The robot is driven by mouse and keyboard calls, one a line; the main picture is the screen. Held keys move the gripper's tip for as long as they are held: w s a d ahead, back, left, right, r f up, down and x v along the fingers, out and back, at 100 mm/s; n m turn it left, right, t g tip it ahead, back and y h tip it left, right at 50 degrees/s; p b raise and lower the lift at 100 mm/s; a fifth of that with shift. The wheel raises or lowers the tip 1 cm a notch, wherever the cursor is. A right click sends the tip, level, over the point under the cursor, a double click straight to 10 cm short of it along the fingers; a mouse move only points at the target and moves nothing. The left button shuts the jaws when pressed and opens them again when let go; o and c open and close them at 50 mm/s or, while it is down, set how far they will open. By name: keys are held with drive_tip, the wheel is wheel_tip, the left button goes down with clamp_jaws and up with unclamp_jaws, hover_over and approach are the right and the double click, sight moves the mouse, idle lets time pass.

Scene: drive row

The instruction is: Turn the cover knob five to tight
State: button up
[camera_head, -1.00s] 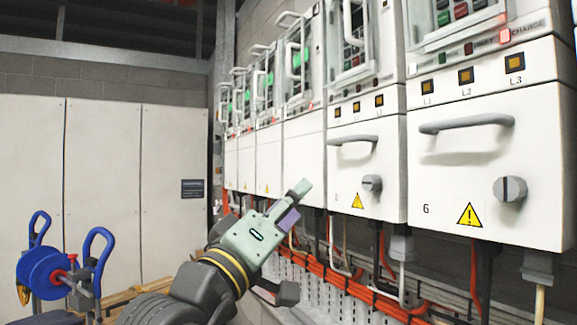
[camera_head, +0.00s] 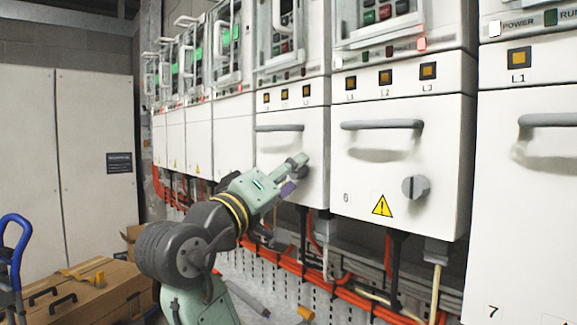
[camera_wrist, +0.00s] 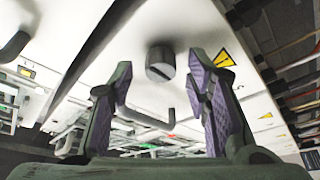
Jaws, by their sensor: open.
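The cover left of cover 6, by its place cover five (camera_head: 277,148), is white with a grey bar handle (camera_head: 280,128). My gripper (camera_head: 294,174) is in front of its lower right part and hides most of its knob in the head view. In the wrist view a round grey knob (camera_wrist: 160,63) with a dark slot shows between my two spread, purple-padded fingers. The fingers are open and on either side of it in the picture; I cannot tell whether they reach around it. A handle (camera_wrist: 146,118) and a yellow warning triangle (camera_wrist: 225,59) are nearby.
Cover 6 (camera_head: 395,160) on the right has its own handle (camera_head: 382,124) and slotted knob (camera_head: 415,187). Cover 7 (camera_head: 530,230) is farther right. Orange cables (camera_head: 345,297) run below the covers. A wooden crate (camera_head: 100,290) and blue-handled equipment (camera_head: 14,255) stand at the lower left.

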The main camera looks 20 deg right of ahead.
drive_tip(key=shift+w+d, duration=0.15)
clamp_jaws()
idle(0.5)
